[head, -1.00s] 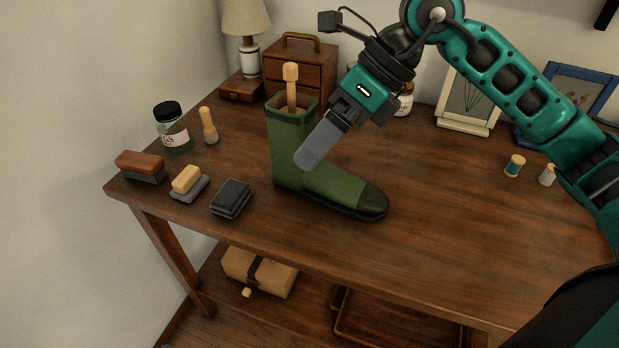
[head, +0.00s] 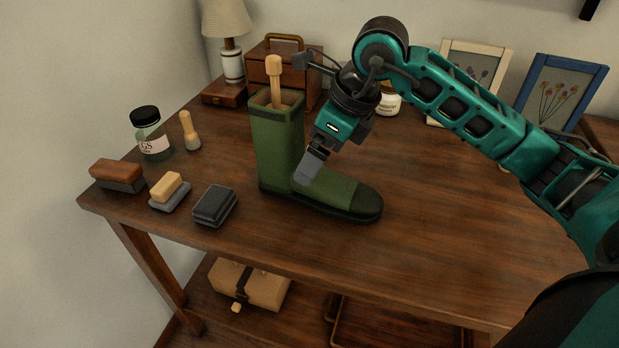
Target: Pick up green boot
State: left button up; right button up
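The green boot (head: 277,137) stands upright on the wooden table, its dark toe pointing right. A wooden handle (head: 275,80) sticks up out of its shaft. My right gripper (head: 305,176) reaches down from the upper right to the boot's ankle, where shaft and foot meet. One grey finger overlaps the boot in the picture. The other finger is not clearly visible, so I cannot tell whether they are open or shut, or touching the boot. My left gripper is not in view.
Left of the boot are a dark stacked block (head: 214,205), brushes (head: 169,190) and (head: 118,175), a jar (head: 150,135) and a small wooden-handled tool (head: 189,131). A drawer box (head: 283,65) and lamp (head: 226,25) stand behind. The table's front right is clear.

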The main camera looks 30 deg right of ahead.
jog(key=x, duration=0.2)
jog(key=shift+w+f, duration=0.15)
jog(key=shift+f, duration=0.15)
jog(key=shift+r, duration=0.1)
jog(key=c, duration=1.4)
